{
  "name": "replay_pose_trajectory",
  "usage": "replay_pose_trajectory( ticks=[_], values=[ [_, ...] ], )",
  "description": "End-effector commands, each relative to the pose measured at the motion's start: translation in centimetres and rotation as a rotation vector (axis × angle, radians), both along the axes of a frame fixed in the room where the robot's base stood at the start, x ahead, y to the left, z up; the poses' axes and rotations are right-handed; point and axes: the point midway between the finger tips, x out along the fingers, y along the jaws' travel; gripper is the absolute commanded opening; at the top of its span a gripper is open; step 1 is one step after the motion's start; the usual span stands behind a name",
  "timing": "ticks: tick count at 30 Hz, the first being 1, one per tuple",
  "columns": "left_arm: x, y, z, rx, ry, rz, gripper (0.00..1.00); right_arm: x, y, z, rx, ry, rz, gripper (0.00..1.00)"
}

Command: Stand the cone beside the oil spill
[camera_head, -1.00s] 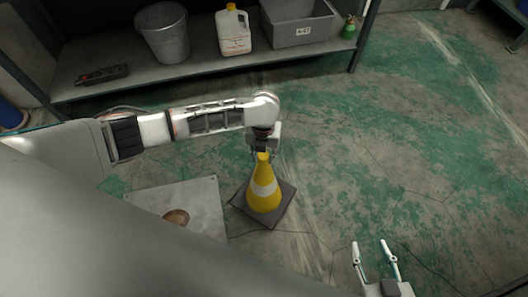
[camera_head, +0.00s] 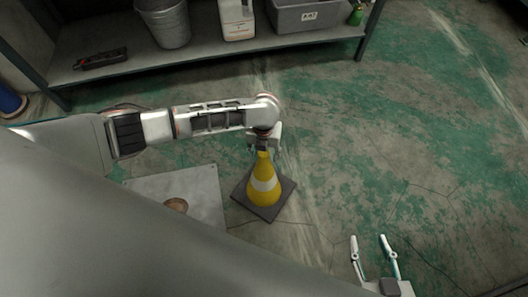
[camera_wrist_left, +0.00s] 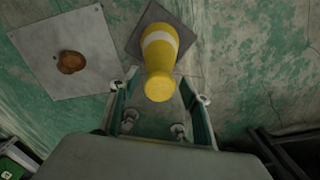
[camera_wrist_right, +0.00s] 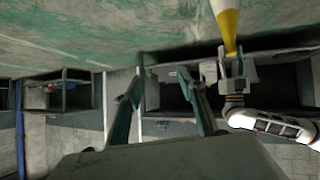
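The yellow cone (camera_head: 263,188) has a white band and a dark square base. My right gripper (camera_head: 372,240) is open and empty at lower right.
A low metal shelf (camera_head: 215,62) runs along the back with a bucket (camera_head: 165,24), a white jug (camera_head: 238,20), a grey bin (camera_head: 308,16) and a green bottle (camera_head: 357,14). Worn green floor (camera_head: 400,150) right of the cone is clear.

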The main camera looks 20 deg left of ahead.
Motion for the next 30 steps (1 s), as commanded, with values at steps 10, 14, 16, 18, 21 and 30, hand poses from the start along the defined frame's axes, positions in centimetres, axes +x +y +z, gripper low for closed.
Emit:
replay_pose_trajectory(
  ticks=[10, 14, 16, 18, 21, 30],
  values=[
    [0.0, 0.0, 0.3, -0.001, -0.001, 0.0, 0.47, -0.4, 0.0, -0.1, 0.0, 0.007, 0.001, 0.4],
    [0.3, -0.1, 2.1, -0.001, -0.008, 0.0, 0.47, -0.1, -0.1, 0.7, -0.004, -0.005, 0.001, 0.4],
    [0.4, 0.0, 3.5, -0.001, -0.011, 0.0, 0.47, 0.1, -0.3, 1.3, -0.011, -0.013, -0.001, 0.4],
    [0.6, 0.0, 5.2, -0.001, -0.015, -0.001, 0.47, 0.2, -0.7, 1.5, -0.02, -0.016, -0.003, 0.4],
    [0.5, 0.0, 7.4, -0.001, -0.015, 0.0, 0.47, 0.1, -1.0, 1.3, -0.031, -0.01, -0.005, 0.4],
    [0.1, -0.1, 11.7, -0.001, -0.005, 0.0, 0.47, -0.8, -1.7, 0.6, -0.041, 0.013, -0.018, 0.4]
  ],
)
